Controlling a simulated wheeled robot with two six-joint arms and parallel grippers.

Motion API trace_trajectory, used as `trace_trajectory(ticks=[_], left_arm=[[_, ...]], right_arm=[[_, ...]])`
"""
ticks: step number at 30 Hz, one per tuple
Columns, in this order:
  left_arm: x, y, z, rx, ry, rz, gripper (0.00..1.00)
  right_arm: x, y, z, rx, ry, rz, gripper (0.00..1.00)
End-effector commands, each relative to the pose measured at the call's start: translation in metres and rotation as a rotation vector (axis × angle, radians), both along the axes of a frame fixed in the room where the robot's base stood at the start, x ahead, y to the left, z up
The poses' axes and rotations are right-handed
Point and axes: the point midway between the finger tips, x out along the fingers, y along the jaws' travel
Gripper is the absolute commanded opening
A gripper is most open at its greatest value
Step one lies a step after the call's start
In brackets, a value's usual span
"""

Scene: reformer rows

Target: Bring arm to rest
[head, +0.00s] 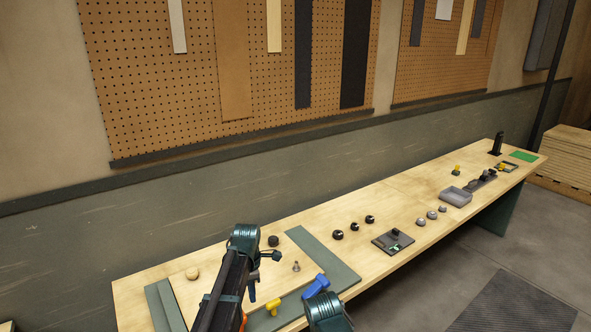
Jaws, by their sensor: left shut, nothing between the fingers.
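My left arm rises from the bottom edge over the near end of the long wooden bench (380,205). Its left gripper (272,256) is small and dark at the end of the wrist. It is shut and empty, above the grey-green mat (338,270) area, with no object touching it that I can make out. A teal link of my right arm shows at the bottom, right of the left arm. The right gripper itself does not show.
Near the arms lie a blue piece (316,286), a yellow piece (273,306), a grey peg (296,266), a black disc (273,241) and a wooden disc (192,273). Black knobs (354,226), a dark plate (393,242) and a grey tray (456,196) stand farther along.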

Motion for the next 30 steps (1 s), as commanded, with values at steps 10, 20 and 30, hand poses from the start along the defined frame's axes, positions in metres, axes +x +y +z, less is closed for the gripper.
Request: trace_trajectory(ticks=[10,20,30], left_arm=[[-0.108,-0.061,-0.041,0.020,0.044,-1.008,0.00],[-0.197,-0.091,-0.070,0.019,0.108,-1.921,0.00],[-0.229,-0.099,-0.078,0.008,0.145,-2.311,0.00]], right_arm=[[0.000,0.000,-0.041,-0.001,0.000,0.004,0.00],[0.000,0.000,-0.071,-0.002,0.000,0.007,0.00],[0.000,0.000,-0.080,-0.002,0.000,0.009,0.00]])
